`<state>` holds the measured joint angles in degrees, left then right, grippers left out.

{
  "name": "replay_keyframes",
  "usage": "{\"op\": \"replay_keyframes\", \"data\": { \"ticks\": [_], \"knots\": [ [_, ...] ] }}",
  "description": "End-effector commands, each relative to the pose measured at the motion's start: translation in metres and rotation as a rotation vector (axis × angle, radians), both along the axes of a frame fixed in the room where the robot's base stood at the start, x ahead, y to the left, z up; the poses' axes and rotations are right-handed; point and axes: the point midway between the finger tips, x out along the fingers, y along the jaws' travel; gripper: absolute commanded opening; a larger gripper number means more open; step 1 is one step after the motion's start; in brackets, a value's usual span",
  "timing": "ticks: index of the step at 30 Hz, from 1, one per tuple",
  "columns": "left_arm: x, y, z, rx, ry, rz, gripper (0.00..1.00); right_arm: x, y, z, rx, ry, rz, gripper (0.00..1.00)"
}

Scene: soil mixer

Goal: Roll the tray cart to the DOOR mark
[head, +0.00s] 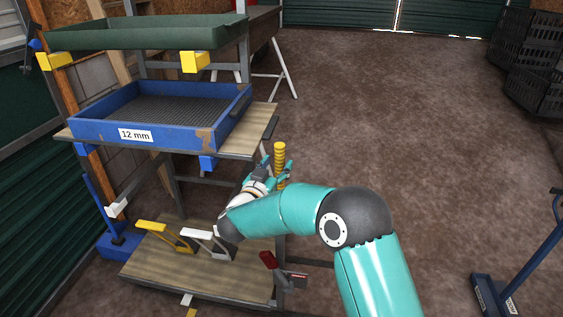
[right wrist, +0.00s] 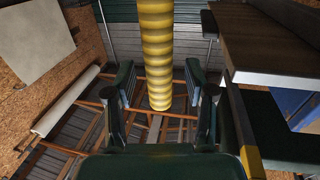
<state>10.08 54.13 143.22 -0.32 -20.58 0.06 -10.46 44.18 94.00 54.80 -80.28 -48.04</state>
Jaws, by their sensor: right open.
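A rack (head: 193,268) with wooden shelves stands at the left of the head view; whether it is the tray cart, I cannot tell. It holds a blue tray (head: 207,138) labelled "12 mm" and, above, a green tray (head: 150,34). A yellow ribbed upright grip (head: 279,153) stands by the rack's right side. My right gripper (head: 270,177) is open at this grip. In the right wrist view the grip (right wrist: 156,50) stands between the two spread fingers (right wrist: 160,92), with gaps on both sides. No DOOR mark is readable.
A blue wheeled frame (head: 531,257) stands at right. Black crates (head: 532,60) stack at the far right. The brown floor (head: 400,110) between is clear.

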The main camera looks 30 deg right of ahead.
Motion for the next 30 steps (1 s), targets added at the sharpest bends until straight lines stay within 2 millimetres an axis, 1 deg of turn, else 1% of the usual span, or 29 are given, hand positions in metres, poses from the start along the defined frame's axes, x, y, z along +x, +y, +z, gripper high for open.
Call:
{"op": "replay_keyframes", "data": {
  "ticks": [1, 6, 9, 13, 19, 30],
  "knots": [
    [0.0, 0.0, 0.0, 0.0, 0.0, 0.0, 0.0, -0.006, 0.008, 0.0, -0.001, 0.001, 0.004, 0.55],
    [0.0, 0.0, 0.0, 0.0, 0.0, 0.0, 0.0, -0.03, 0.035, 0.0, -0.001, 0.001, 0.005, 0.55],
    [0.0, 0.0, 0.0, 0.0, 0.0, 0.0, 0.0, -0.043, 0.049, 0.0, -0.001, 0.0, 0.005, 0.55],
    [0.0, 0.0, 0.0, 0.0, 0.0, 0.0, 0.0, -0.057, 0.062, 0.0, -0.001, 0.001, 0.003, 0.55],
    [0.0, 0.0, 0.0, 0.0, 0.0, 0.0, 0.0, -0.066, 0.072, -0.001, 0.0, 0.0, 0.0, 0.55],
    [0.0, 0.0, -0.001, 0.0, 0.0, 0.0, 0.0, -0.066, 0.073, -0.001, -0.001, 0.001, 0.001, 0.55]
  ]
}}
